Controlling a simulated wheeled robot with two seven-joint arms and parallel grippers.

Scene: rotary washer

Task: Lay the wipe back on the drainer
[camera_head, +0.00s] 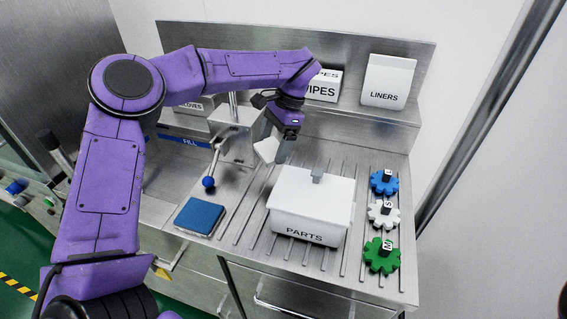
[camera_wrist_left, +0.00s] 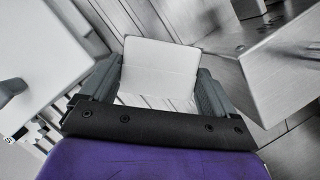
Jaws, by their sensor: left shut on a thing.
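My left gripper (camera_head: 274,140) is above the ribbed steel drainer (camera_head: 258,205), behind and left of the PARTS box. It is shut on a white wipe (camera_head: 266,149), which it holds above the drainer. In the left wrist view the wipe (camera_wrist_left: 160,68) spans the space between the two fingers of my left gripper (camera_wrist_left: 160,90), with ribbed metal showing below it. The height of the wipe over the drainer is hard to judge. My right gripper is not in view.
A lidded white PARTS box (camera_head: 312,205) stands on the drainer. Blue (camera_head: 384,182), white (camera_head: 383,213) and green (camera_head: 382,254) gears lie to its right. A blue pad (camera_head: 200,217) and a blue-knobbed lever (camera_head: 209,182) are left. WIPES (camera_head: 324,88) and LINERS (camera_head: 387,82) boxes stand on the shelf.

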